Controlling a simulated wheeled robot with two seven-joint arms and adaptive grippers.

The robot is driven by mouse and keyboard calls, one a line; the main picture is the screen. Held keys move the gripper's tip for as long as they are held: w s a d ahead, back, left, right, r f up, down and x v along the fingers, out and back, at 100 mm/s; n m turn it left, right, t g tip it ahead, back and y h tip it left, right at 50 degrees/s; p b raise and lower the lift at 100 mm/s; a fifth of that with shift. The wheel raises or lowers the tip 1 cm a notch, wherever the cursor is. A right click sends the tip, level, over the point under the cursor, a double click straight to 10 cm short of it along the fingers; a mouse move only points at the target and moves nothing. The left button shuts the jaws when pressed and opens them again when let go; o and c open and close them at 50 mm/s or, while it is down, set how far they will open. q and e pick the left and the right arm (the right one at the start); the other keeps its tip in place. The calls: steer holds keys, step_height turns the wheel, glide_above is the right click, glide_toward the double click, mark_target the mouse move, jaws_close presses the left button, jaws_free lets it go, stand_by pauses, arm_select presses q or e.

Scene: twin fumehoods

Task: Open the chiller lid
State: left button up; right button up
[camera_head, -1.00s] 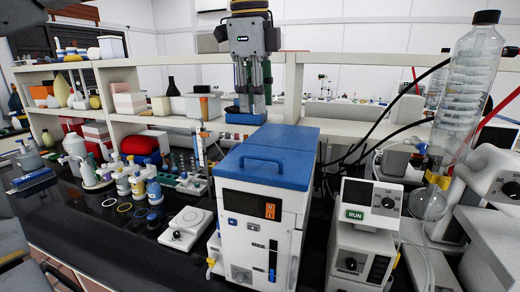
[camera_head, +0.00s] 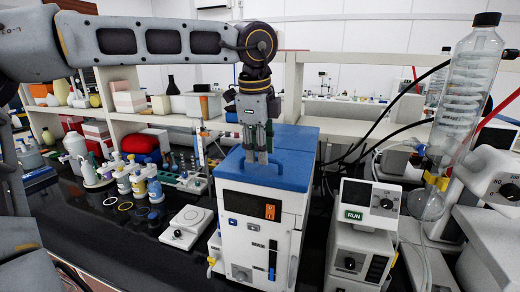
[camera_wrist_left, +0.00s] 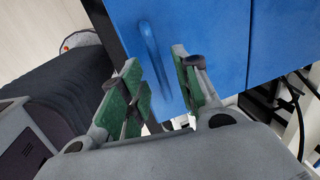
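The chiller (camera_head: 250,235) is a white box with a blue lid (camera_head: 290,140) lying flat on top, closed. A blue handle (camera_head: 279,168) stands at the lid's front. My left gripper (camera_head: 262,160) points down over the handle, which it partly covers in the head view. In the left wrist view the handle (camera_wrist_left: 152,50) lies between the lines of the two green-padded fingers (camera_wrist_left: 158,65). The fingers are apart, with a gap between them. I cannot tell whether they touch the handle. My right gripper is not in view.
A device with a RUN display (camera_head: 365,215) stands right of the chiller. A small white stirrer plate (camera_head: 187,226) and several bottles stand to the left. A shelf (camera_head: 160,120) runs behind. A tall glass condenser (camera_head: 465,90) stands at the right.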

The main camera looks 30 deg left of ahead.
arm_select(q)
steer(key=shift+w+f, duration=0.1)
steer(key=shift+f, duration=0.35)
jaws_close()
